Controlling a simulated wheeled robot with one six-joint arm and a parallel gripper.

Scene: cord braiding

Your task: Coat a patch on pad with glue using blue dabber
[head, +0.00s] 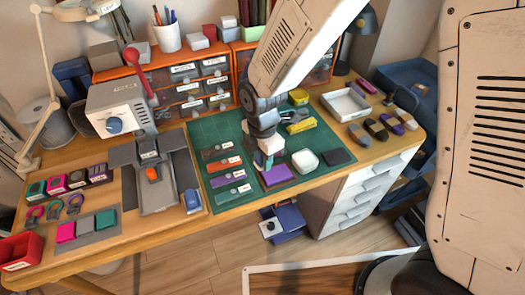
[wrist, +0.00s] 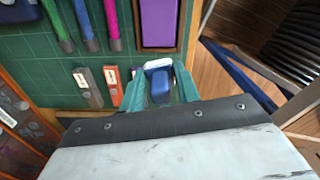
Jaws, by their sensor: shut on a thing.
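The pad, a purple rectangle in a dark frame, lies on the green mat (head: 236,139). It shows in the head view (head: 279,177) and at the top of the wrist view (wrist: 159,22). My gripper (head: 266,163) is low over the mat, at the pad's far left edge in the head view. In the wrist view its teal fingers (wrist: 158,88) are shut on the blue dabber (wrist: 160,87), which has a white part above the blue. The dabber's tip is hidden, so I cannot tell whether it touches the pad. No glue is discernible on the pad.
A white rounded block (head: 305,161) and a dark square (head: 340,157) lie right of the pad. Labelled strips (head: 226,176) lie to its left. A grey machine (head: 156,180) stands further left. Orange drawers (head: 190,78) line the back. The mat's front strip is mostly clear.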

